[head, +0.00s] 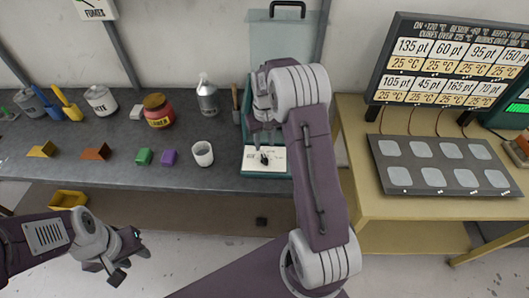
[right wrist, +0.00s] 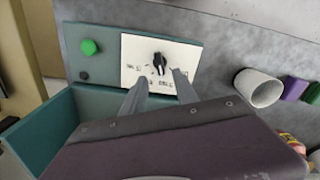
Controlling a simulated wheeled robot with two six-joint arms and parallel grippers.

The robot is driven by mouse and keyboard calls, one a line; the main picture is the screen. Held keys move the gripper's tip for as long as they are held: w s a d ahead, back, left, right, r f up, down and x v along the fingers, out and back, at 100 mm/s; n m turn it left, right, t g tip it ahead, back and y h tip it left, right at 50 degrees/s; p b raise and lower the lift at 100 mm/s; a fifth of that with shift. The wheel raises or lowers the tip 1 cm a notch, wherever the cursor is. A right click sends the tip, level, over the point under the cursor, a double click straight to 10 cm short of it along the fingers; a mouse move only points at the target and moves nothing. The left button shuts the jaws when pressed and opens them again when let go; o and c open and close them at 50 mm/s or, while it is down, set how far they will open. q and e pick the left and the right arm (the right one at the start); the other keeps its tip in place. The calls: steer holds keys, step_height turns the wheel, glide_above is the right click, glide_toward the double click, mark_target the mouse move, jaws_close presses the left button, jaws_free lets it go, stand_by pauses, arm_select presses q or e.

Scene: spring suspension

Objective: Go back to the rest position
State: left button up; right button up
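My right gripper (head: 266,137) is above the white dial plate (head: 252,168) of a teal device on the dark bench. In the right wrist view its two fingers (right wrist: 160,82) are spread, with nothing between them that I can see held. The black knob (right wrist: 158,60) shows just beyond the fingertips; I cannot tell the exact gap. A green button (right wrist: 90,47) is beside the plate. My left gripper (head: 128,263) hangs in front of the bench, low at the left, its fingers apart and empty.
The bench holds a white cup (head: 203,154), purple (head: 169,157) and green (head: 144,157) blocks, a labelled jar (head: 158,112) and a silver bottle (head: 207,98). A yellow bin (head: 68,200) is below.

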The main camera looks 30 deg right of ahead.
steer(key=shift+r, duration=0.85)
steer(key=s+a+r+n, duration=0.2)
steer(key=s+a+r, duration=0.3)
steer(key=s+a, duration=0.3)
steer(key=s+a+f, duration=0.1)
steer(key=s+f, duration=0.1)
steer(key=s, duration=0.3)
steer(key=s+a+f+t, duration=0.1)
steer(key=s+a+f, duration=0.1)
steer(key=s, duration=0.3)
steer(key=shift+s+a+f, duration=0.3)
steer(key=shift+s+f, duration=0.1)
steer(key=shift+f, duration=0.15)
